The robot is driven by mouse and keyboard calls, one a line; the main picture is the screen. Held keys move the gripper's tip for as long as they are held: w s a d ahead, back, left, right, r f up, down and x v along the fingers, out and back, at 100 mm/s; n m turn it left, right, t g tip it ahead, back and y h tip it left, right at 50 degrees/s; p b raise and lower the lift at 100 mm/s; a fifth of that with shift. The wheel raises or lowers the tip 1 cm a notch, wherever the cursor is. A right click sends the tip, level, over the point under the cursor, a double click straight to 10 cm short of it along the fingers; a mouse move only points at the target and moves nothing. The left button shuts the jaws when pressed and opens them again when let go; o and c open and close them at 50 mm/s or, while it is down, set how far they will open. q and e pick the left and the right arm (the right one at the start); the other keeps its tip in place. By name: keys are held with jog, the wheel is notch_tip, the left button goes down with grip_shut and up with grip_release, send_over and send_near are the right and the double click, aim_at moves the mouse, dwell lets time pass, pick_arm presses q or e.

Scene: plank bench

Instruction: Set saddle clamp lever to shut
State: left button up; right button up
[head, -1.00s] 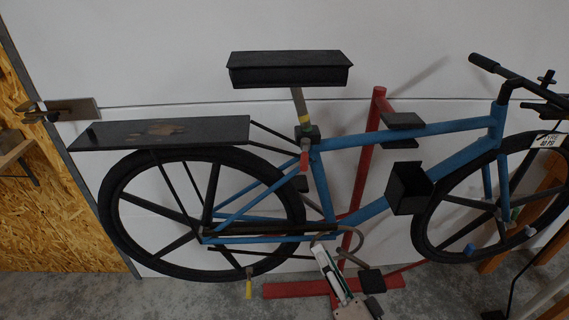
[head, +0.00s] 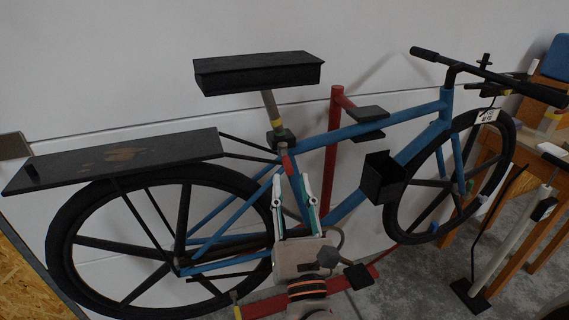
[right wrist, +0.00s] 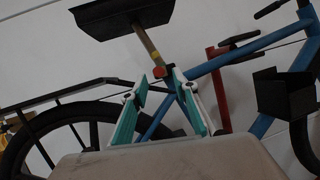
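The saddle clamp (head: 281,138) is a dark block on the seat post under the black saddle (head: 258,72). Its red lever (head: 288,163) hangs down from the clamp, along the top of the blue seat tube. In the right wrist view the red lever end (right wrist: 159,72) shows between and just beyond the fingertips. My right gripper (head: 292,182) is open, with its fingers pointing up at the lever from below. Nothing is held, and I cannot tell whether a finger touches the lever. My left gripper is not in view.
The blue bicycle frame (head: 400,118) hangs on a red stand (head: 332,140). A black rack (head: 120,160) lies left of the clamp, and a black box (head: 383,178) is to the right. A floor pump (head: 510,235) and a wooden bench (head: 545,150) stand at right.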

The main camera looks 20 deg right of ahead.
aim_at(286, 161)
jog(key=p+x, duration=0.1)
jog(key=x, duration=0.4)
jog(key=shift+w+r, duration=0.15)
jog(key=shift+w, duration=0.2)
grip_shut()
